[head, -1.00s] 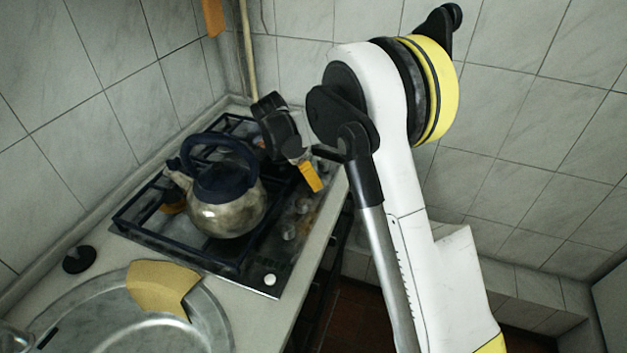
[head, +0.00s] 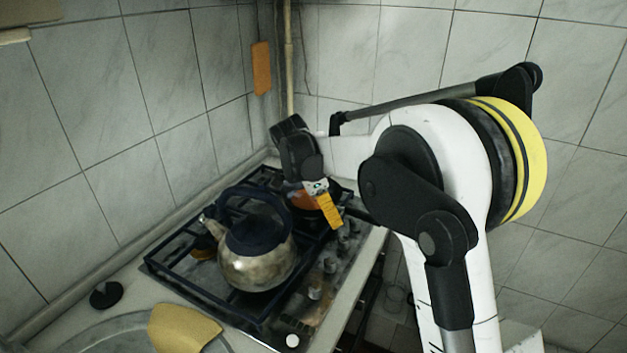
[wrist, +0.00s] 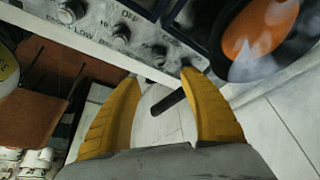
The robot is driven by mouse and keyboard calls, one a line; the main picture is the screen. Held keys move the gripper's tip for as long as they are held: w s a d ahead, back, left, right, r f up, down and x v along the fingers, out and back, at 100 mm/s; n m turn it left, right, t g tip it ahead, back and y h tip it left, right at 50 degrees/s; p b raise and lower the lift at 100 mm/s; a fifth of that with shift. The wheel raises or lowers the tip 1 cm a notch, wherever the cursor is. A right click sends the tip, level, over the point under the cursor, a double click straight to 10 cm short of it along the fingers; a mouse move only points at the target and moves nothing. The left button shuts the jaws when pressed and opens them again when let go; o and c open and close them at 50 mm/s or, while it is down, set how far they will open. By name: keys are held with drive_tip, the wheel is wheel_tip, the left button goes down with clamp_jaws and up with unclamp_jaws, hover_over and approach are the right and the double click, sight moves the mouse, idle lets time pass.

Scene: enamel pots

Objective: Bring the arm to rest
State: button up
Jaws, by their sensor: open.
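My gripper (head: 331,212) hangs from the arm above the right side of the gas hob (head: 190,287), beside its control knobs. In the wrist view its two yellow fingers (wrist: 160,76) are spread apart with nothing between them. Below the fingers are the hob's front edge, the floor and a dark rod-like thing. My arm reaches in from the right, with its elbow bent high.
A metal kettle (head: 258,265) with a dark handle stands on the hob, left of the gripper. A dark pot with orange inside (wrist: 255,35) is close by. Tiled walls (head: 180,80) close the corner. A sponge-coloured piece (head: 183,330) lies by the sink.

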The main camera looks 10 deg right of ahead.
drive_tip(key=s+d+r+n+t+y, duration=0.2)
drive_tip(key=s+r+n, duration=0.35)
drive_tip(key=s, duration=0.55)
drive_tip(key=s+d+r+n+t+y, duration=0.2)
drive_tip(key=s+d+r+n, duration=0.15)
drive_tip(key=s+n, duration=0.45)
drive_tip(key=s+a+f+n+t, duration=0.1)
drive_tip(key=s+f+n+t, duration=0.1)
drive_tip(key=s, duration=0.8)
drive_tip(key=shift+f+n+t+y, duration=0.3)
drive_tip(key=shift+f+n, duration=0.15)
drive_tip(key=shift+f, duration=0.15)
